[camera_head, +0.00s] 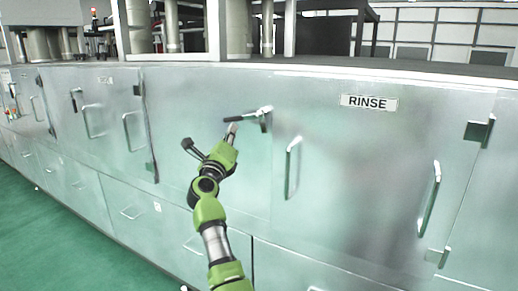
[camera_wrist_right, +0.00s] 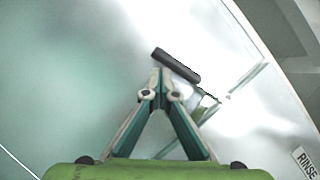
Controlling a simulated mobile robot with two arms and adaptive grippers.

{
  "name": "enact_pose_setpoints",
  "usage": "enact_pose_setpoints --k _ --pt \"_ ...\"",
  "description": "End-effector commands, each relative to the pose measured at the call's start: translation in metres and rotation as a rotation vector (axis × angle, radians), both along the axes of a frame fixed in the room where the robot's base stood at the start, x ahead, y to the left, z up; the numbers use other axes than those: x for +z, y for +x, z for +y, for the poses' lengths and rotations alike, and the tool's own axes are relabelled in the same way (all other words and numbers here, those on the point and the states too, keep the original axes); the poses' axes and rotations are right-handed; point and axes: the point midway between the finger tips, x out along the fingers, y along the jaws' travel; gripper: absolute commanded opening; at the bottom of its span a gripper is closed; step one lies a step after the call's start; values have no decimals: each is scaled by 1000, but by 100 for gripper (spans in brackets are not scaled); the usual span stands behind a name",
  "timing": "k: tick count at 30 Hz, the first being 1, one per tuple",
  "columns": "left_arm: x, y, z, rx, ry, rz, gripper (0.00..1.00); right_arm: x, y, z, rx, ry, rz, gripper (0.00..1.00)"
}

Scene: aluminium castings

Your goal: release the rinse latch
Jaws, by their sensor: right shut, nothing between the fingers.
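The rinse latch (camera_head: 262,113) sits at the upper left edge of the door labelled RINSE. Its black handle (camera_head: 240,118) points left, roughly level, across the seam onto the neighbouring panel. In the right wrist view the black handle (camera_wrist_right: 176,65) lies just beyond the fingertips, with the metal latch body (camera_wrist_right: 207,103) to its right. My right gripper (camera_head: 232,128) is shut and empty, its tips just under the handle; the wrist view shows the closed tips (camera_wrist_right: 158,74) at the handle. I cannot tell whether they touch it. My left gripper is out of view.
The RINSE sign (camera_head: 369,102) is on the steel door (camera_head: 350,150), which looks closed. Upright bar handles stand on the door at left (camera_head: 293,167) and right (camera_head: 429,198). More cabinet doors run off to the left. The green floor (camera_head: 50,235) is clear.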

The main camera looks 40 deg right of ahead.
Motion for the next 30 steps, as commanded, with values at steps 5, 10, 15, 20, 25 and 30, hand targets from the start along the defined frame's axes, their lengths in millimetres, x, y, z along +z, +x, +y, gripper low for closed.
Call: enact_pose_setpoints --k 5,10,15,20,25,30 --pt "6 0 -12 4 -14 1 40 12 5 2 0 1 -1 0" --pt "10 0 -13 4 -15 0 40 18 8 4 0 1 -1 0" --pt "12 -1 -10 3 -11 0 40 22 10 4 0 0 0 0" --pt "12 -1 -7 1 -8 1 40 23 10 4 1 -1 0 0" --pt "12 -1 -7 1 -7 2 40 24 10 4 1 -2 -1 0" --pt "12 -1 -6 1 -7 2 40 24 10 5 1 -2 -1 0"
